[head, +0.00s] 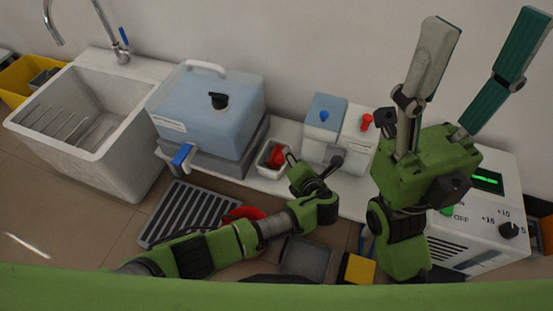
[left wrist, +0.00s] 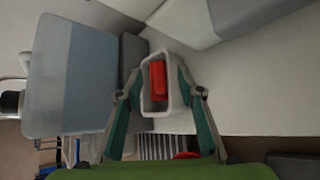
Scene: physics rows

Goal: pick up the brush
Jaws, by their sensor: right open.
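A red object (left wrist: 158,78) lies inside a small white tub (left wrist: 148,106); I cannot tell for sure that it is the brush. In the head view the red object (head: 276,156) and its tub (head: 263,165) are on the white counter beside the blue tank. My left gripper (left wrist: 160,74) is open, with one finger on each side of the tub; I cannot tell whether they touch it. In the head view my left gripper (head: 312,160) is just right of the tub. My right gripper (head: 487,28) is raised at the right, open and empty, fingers pointing up.
A blue tank (head: 210,105) with a blue-handled tap stands left of the tub, near a white sink (head: 95,120). Blue and white boxes (head: 325,125) stand at the back. A white control box (head: 490,225) is at the right.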

